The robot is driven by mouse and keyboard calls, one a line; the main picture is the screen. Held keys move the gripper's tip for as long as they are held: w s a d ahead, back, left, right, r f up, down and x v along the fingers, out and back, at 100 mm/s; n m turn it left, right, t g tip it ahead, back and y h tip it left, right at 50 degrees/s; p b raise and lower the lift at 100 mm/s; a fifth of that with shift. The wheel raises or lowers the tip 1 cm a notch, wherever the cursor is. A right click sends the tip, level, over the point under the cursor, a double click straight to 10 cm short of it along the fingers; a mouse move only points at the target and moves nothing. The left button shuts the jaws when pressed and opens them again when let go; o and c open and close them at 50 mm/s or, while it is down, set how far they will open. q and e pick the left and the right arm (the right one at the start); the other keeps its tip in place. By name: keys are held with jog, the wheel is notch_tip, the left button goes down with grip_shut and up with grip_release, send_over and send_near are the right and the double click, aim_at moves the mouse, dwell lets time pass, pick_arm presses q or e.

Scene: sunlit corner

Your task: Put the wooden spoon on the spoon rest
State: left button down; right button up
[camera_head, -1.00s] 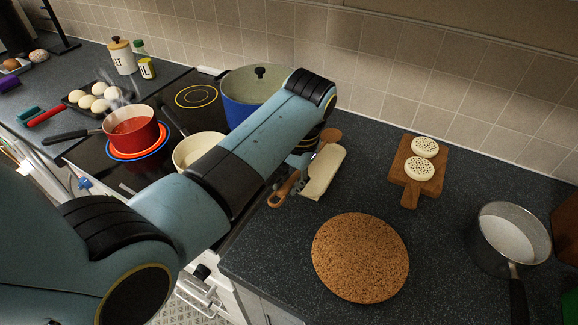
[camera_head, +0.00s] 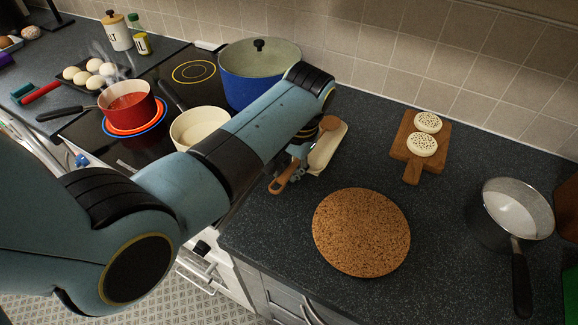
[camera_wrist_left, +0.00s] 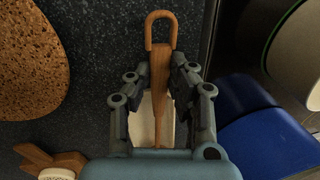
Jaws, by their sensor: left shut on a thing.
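The wooden spoon (camera_head: 286,177) has a brown handle ending in a loop, and its bowl end shows past my left arm. My left gripper (camera_wrist_left: 160,82) is shut on the spoon; the handle also shows between its fingers in the left wrist view (camera_wrist_left: 160,65), loop outward. The spoon rest (camera_head: 328,150) is a cream, long shape on the dark counter, close beside and partly beneath the spoon. It also shows behind the spoon in the wrist view (camera_wrist_left: 144,122). My arm and gripper hide part of both, and I cannot tell whether they touch. My right gripper is out of view.
A round cork mat (camera_head: 361,232) lies in front of the rest. A wooden board (camera_head: 412,172) with two crumpets and a saucepan (camera_head: 522,212) stand to the right. A blue pot (camera_head: 243,92), cream pan (camera_head: 183,128) and steaming red pot (camera_head: 122,112) stand left on the hob.

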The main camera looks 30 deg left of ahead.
pick_arm(q)
jog(key=shift+f, duration=0.6)
jog(key=c, duration=1.1)
grip_release()
jog(key=shift+r, duration=0.35)
jog(key=r, duration=0.3)
jog(key=d+r, duration=0.1)
jog(key=r, duration=0.3)
jog(key=d+r, duration=0.1)
jog(key=r, duration=0.3)
jog(key=shift+r, duration=0.1)
